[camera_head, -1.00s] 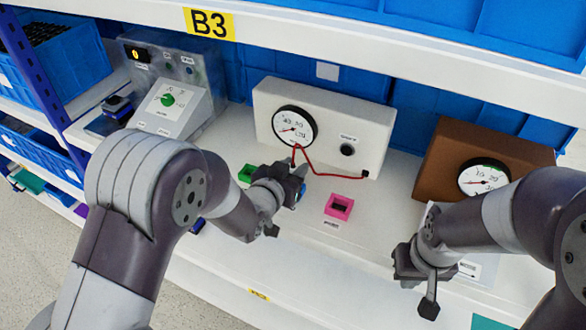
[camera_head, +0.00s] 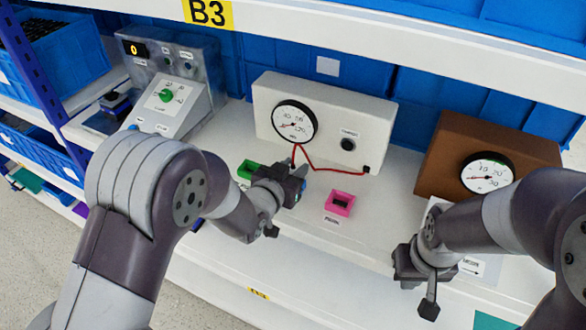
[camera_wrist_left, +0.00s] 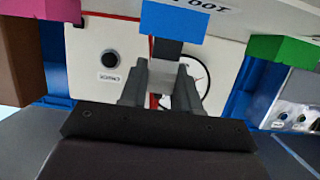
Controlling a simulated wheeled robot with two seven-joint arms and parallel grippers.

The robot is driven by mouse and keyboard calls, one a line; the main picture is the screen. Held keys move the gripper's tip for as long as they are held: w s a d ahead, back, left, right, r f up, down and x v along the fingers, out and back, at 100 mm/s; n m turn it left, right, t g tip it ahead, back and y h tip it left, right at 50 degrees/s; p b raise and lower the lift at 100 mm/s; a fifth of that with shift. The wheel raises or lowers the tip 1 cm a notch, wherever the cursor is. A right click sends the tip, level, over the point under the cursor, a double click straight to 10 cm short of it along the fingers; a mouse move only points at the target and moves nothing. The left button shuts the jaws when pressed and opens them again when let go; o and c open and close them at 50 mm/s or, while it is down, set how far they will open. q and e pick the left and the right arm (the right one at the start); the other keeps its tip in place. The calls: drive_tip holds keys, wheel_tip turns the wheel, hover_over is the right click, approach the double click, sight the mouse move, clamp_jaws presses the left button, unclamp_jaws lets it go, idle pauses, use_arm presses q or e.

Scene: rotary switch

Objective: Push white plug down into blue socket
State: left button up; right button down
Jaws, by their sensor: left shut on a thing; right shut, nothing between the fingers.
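My left gripper (camera_head: 297,186) is at the shelf front, between the green and pink sockets. In the left wrist view the gripper (camera_wrist_left: 162,88) is shut on a small whitish plug (camera_wrist_left: 164,74). The blue socket (camera_wrist_left: 172,22) is just beyond the fingertips there, with a dark part between it and the plug. I cannot tell whether the plug touches the socket. In the head view the gripper mostly hides both. A red cable runs from the white gauge box (camera_head: 375,125) towards the gripper. My right gripper (camera_head: 411,264) is shut and empty at the right.
The pink socket (camera_head: 340,203) and green socket (camera_head: 245,169) flank the left gripper. A brown gauge box (camera_head: 440,150) stands at the right, partly behind my right arm. A grey control panel (camera_head: 185,105) stands at the left. Blue bins line the back.

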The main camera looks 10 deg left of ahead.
use_arm(q)
drive_tip(key=shift+f+b, duration=0.7)
drive_tip(key=shift+f, duration=0.1)
drive_tip(key=o, duration=1.1)
drive_tip(key=v, duration=1.2)
drive_tip(key=shift+s+a+r, duration=0.15)
drive_tip(key=shift+s+r, duration=0.05)
drive_tip(key=shift+s, duration=0.1)
